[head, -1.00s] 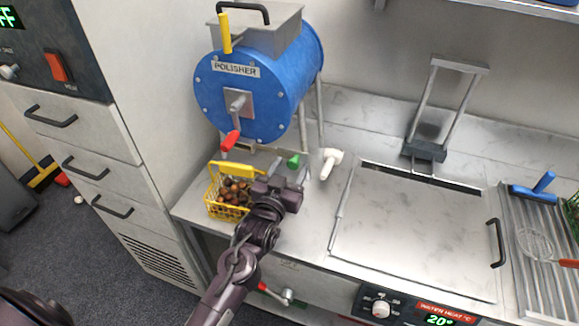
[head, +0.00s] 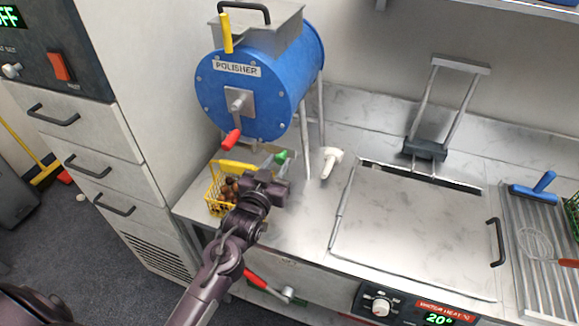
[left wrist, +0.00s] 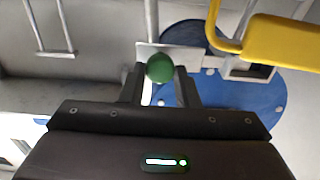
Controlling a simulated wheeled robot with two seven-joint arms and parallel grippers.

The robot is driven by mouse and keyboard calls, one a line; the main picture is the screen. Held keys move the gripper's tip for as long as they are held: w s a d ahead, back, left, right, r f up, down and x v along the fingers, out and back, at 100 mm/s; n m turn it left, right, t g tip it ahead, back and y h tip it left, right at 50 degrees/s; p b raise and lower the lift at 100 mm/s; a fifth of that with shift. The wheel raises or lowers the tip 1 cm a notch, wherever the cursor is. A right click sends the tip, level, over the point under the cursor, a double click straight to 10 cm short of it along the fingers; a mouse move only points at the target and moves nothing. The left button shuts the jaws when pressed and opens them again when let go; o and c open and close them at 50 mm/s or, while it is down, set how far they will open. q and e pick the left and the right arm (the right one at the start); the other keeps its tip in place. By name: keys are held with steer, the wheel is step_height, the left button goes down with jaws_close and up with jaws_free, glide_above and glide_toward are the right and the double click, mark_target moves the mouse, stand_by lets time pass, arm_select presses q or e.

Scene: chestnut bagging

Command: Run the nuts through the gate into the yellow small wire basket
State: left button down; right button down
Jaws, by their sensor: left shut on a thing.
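The yellow small wire basket (head: 211,203) stands on the counter below the blue polisher (head: 240,105), with brown nuts (head: 229,188) in it. My left arm hides its right part. A green knob (head: 281,157) shows below the drum, beyond my left gripper (head: 277,174). In the left wrist view the green knob (left wrist: 160,68) sits between the two fingers of my left gripper (left wrist: 160,85), which is shut on it. The yellow basket handle (left wrist: 285,42) is close on the right there. The gate itself is hard to make out. My right gripper is out of view.
The polisher has a red crank handle (head: 231,139) above the basket and a yellow lever (head: 226,35). A white-handled tool (head: 331,160) lies right of the drum's leg. A metal lid (head: 412,232) with a black handle covers the counter's middle. Drawers (head: 82,165) stand left.

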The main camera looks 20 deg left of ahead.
arm_select(q)
steer(key=shift+a, duration=1.25)
steer(key=c, duration=1.4)
jaws_free()
steer(key=shift+c, duration=0.2)
steer(key=o, duration=0.3)
steer(key=shift+a, duration=0.1)
steer(key=shift+o, duration=0.2)
